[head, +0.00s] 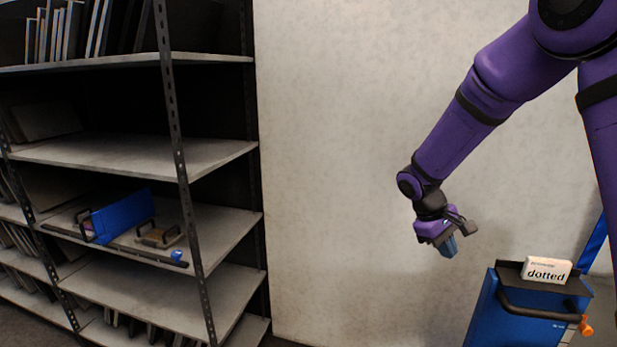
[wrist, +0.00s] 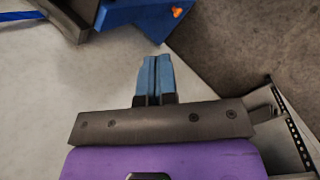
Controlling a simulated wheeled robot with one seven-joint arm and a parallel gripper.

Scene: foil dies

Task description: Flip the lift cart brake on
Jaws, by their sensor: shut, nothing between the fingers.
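The blue lift cart (head: 520,312) stands at the lower right of the head view, partly cut off by the frame edge. Its dark handle bar (head: 540,312) runs along its top front edge. An orange lever (head: 585,327) sticks out at its right side; I cannot tell its brake position. In the wrist view the cart (wrist: 130,12) is at the top, with a small orange part (wrist: 177,11) on it. My gripper (head: 450,248) hangs in the air left of the cart and above its top, apart from it. Its blue fingers (wrist: 154,75) are together and empty.
A white box marked "dotted" (head: 547,269) sits on the cart's top. A metal shelf rack (head: 179,150) fills the left, with a blue item (head: 122,215) and handled pieces on one shelf. A pale wall (head: 340,150) stands behind; the space between rack and cart is clear.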

